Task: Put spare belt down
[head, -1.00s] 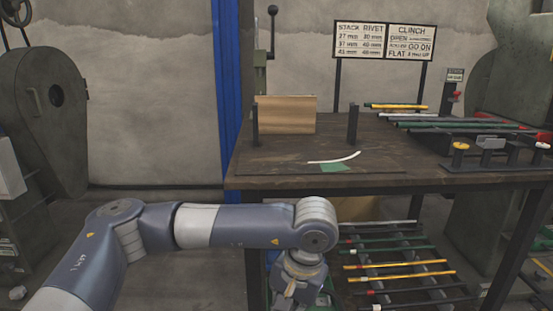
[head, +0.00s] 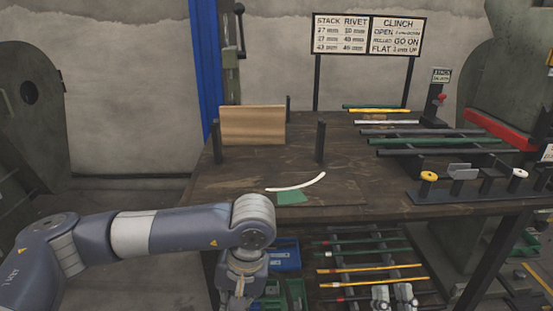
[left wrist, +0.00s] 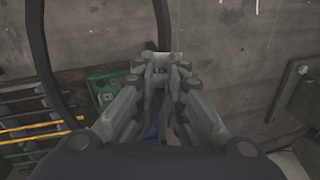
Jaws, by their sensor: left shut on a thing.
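The spare belt (left wrist: 38,50) looks like a thick black loop in the left wrist view. It curves down the left side and shows again at the top, right of the middle. My left gripper (left wrist: 163,72) is shut on it; the spot between the fingers is mostly hidden by the fingers. In the head view my left arm reaches in from the left in front of the workbench (head: 235,180), and neither its fingers nor the belt can be made out there. My right gripper (head: 393,294) shows at the bottom edge, its two fingertips apart with nothing seen between them.
A white curved strip (head: 297,184) and a green patch (head: 290,198) lie on the bench front. A wooden board (head: 252,125) stands behind, between dark posts. Rods lie at right. Below are a rack of rods (head: 370,268), a blue bin (head: 285,258) and a green bin (head: 295,292).

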